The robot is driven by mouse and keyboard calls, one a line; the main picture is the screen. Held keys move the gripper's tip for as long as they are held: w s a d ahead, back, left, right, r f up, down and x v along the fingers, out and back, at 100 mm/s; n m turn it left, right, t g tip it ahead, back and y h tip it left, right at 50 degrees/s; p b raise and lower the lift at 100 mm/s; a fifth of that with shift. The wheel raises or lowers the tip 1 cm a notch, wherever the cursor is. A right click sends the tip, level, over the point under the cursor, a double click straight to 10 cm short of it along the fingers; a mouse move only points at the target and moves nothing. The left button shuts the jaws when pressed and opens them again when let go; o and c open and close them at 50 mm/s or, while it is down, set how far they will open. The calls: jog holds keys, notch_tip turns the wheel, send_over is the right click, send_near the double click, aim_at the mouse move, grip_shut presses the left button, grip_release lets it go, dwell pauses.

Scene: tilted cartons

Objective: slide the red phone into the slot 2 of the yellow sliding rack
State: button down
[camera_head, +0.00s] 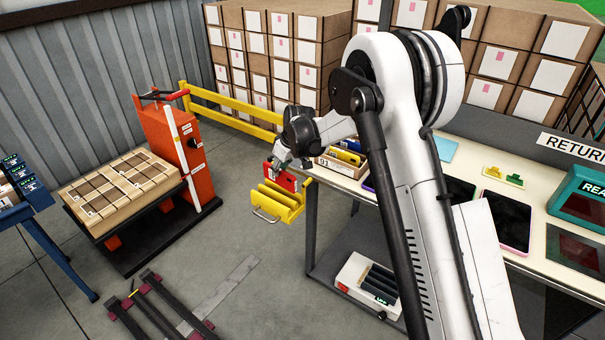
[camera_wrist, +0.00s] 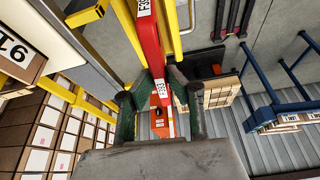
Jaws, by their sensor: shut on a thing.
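The yellow sliding rack (camera_head: 278,207) juts out beside the table's left end, with upright dividers and a metal handle at its front. The red phone (camera_head: 285,179) stands on edge at the rack's far side, its upper part showing above a divider. My gripper (camera_head: 286,161) is above it, shut on its upper part. In the wrist view, the red phone (camera_wrist: 150,45) runs up from between my gripper's fingers (camera_wrist: 154,88), with yellow rack walls (camera_wrist: 122,25) on both sides. The phone's lower part is hidden, and I cannot tell the slot number.
The table (camera_head: 345,185) is right of the rack, with a box (camera_head: 340,165) labelled 91 near its edge. An orange lift cart (camera_head: 172,140) carrying cartons stands at left. A yellow rail (camera_head: 232,108) and stacked cartons (camera_head: 270,60) are behind. Floor in front is mostly open.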

aim_at(273, 179)
jog(key=shift+n, duration=0.6)
jog(key=shift+a+b+x, duration=0.25)
jog(key=shift+b+x, duration=0.1)
jog(key=shift+x, duration=1.2)
jog(key=shift+a+b+x, duration=0.25)
jog(key=shift+b+x, duration=0.05)
jog(key=shift+x, duration=1.25)
jog(key=shift+s+f+b, duration=0.15)
jog(key=shift+f+b, duration=1.65)
jog(key=shift+f, duration=0.35)
jog(key=shift+f+b, duration=0.3)
jog(key=c, duration=1.6)
grip_release()
jog(key=shift+c, duration=0.2)
jog(key=shift+r, duration=0.1)
jog(key=v, duration=1.2)
jog(key=shift+d, duration=0.1)
